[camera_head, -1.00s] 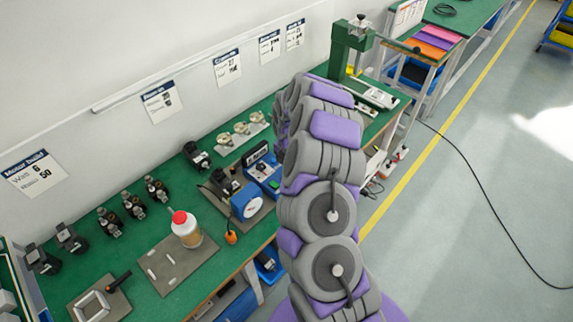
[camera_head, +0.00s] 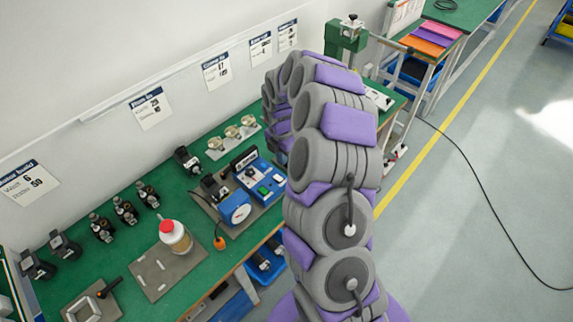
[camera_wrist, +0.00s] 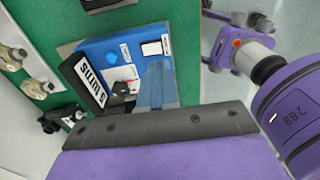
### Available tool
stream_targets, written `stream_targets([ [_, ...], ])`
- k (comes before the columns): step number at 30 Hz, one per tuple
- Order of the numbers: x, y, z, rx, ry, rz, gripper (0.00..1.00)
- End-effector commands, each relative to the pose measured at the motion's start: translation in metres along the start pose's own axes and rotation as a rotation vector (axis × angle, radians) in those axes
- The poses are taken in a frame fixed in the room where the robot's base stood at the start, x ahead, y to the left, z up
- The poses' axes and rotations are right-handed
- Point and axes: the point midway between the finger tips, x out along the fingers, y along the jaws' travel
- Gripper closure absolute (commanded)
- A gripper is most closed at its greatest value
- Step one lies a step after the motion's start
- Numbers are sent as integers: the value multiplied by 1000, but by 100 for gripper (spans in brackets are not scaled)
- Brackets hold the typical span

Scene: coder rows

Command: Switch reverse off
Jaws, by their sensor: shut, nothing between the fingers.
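A blue control box (camera_head: 268,184) with a black-and-white sign plate stands on the green bench, left of my arm in the head view. Green and white controls show on its top. In the wrist view the blue box (camera_wrist: 95,52) lies just ahead of my gripper (camera_wrist: 156,82). It carries a round blue button (camera_wrist: 111,57), a white rocker (camera_wrist: 152,48) beside a small label, and a black knob (camera_wrist: 122,88). I cannot read which control is reverse. My gripper is shut and empty, over the box's near part; contact is unclear. The arm hides the gripper in the head view.
A blue round-faced device (camera_head: 235,207) stands left of the box. A red-capped bottle (camera_head: 175,236) stands farther left. A green press (camera_head: 346,38) stands at the far bench end. Pale round fittings (camera_wrist: 12,56) sit left in the wrist view. The floor right is mostly clear.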

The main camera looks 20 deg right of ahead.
Motion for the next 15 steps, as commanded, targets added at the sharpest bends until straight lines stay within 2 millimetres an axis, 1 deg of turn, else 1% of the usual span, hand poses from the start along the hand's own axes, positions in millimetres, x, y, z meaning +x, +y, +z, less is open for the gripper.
stream_targets([
  [1,-16,2,-3,-2,-5,3,100],
  [3,-30,3,-4,-1,-6,4,100],
  [6,-43,3,-2,-1,-6,7,100],
  [10,-49,0,6,0,1,9,100],
  [15,-48,-2,12,1,8,10,100],
])
